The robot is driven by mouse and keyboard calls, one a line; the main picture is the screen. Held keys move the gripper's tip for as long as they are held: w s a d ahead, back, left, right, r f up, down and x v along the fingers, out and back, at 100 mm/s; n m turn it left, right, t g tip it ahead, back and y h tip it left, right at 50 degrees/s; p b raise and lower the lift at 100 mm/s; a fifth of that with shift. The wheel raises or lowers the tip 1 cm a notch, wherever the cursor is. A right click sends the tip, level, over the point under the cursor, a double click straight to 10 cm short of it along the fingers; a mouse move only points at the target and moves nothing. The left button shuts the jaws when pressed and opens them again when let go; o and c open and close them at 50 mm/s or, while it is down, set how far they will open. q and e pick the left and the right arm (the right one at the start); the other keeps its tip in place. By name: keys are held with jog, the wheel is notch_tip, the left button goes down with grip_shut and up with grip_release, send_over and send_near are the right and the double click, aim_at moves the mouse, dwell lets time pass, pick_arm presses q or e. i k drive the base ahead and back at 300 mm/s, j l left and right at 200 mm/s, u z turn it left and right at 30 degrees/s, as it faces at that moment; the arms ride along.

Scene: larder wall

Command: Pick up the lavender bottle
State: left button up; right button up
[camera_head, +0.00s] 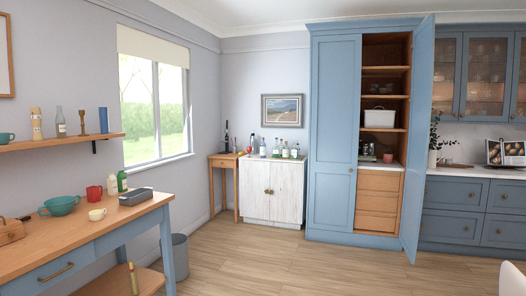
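I cannot make out a clearly lavender bottle at this size. A slim grey bottle (60,123) with a pale label stands upright on the wooden wall shelf (30,144) at the left; its tint is hard to tell. Several small bottles (286,150) stand on the white cabinet (270,191) by the back wall. A green bottle (122,181) and a pale bottle (112,185) stand on the blue-legged table (100,225). A yellowish bottle (133,279) stands on its lower shelf. Neither gripper is in view.
The table also holds a teal pot (60,206), a red mug (94,193), a cream cup (97,214) and a grey box (135,197). A grey bin (180,256) stands beyond it. The tall larder's right door (419,140) is open. The middle floor is clear.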

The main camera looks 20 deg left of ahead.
aim_at(262, 146)
jog(key=i+j+u, duration=0.3)
jog(key=i, duration=0.25)
jog(key=i+j+u, duration=0.3)
jog(key=i, duration=0.25)
jog(key=i+u, duration=0.35)
jog(key=i, duration=4.95)
jog(key=i+z, duration=0.35)
jog(key=i+j+z, duration=0.15)
jog(key=i+z, duration=0.2)
jog(key=i+j+z, duration=0.35)
jog(key=i, duration=0.15)
jog(key=l, duration=0.05)
